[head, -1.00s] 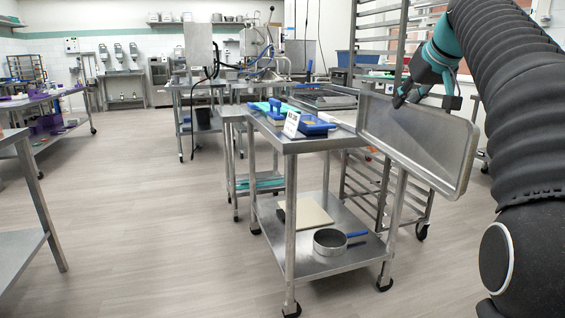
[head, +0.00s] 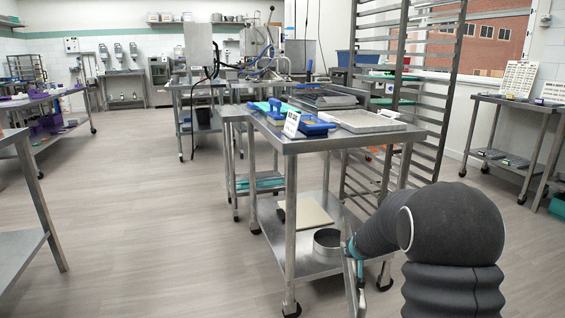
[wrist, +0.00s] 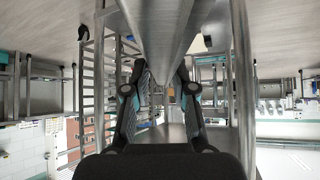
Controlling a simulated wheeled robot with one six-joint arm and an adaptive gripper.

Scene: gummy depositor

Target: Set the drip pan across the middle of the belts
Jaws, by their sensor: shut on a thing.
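The drip pan is a long grey metal tray, gripped by one edge. In the wrist view the pan (wrist: 160,35) runs up and away from between my fingers. In the head view the pan (head: 350,285) shows only as a thin, nearly edge-on strip beside the front cart. My gripper (wrist: 160,88) is shut on the pan's rim; in the head view my gripper (head: 351,250) is low, at about the cart's lower shelf height and mostly hidden behind my arm. The belts cannot be made out clearly; a steel machine (head: 255,45) stands at the back centre.
The front steel cart (head: 290,143) carries blue-framed trays (head: 312,125) and a shallow pale tray (head: 365,121). A round sieve (head: 327,241) is on its lower shelf. A tall rack (head: 448,100) stands behind it. The floor (head: 150,220) at left is open.

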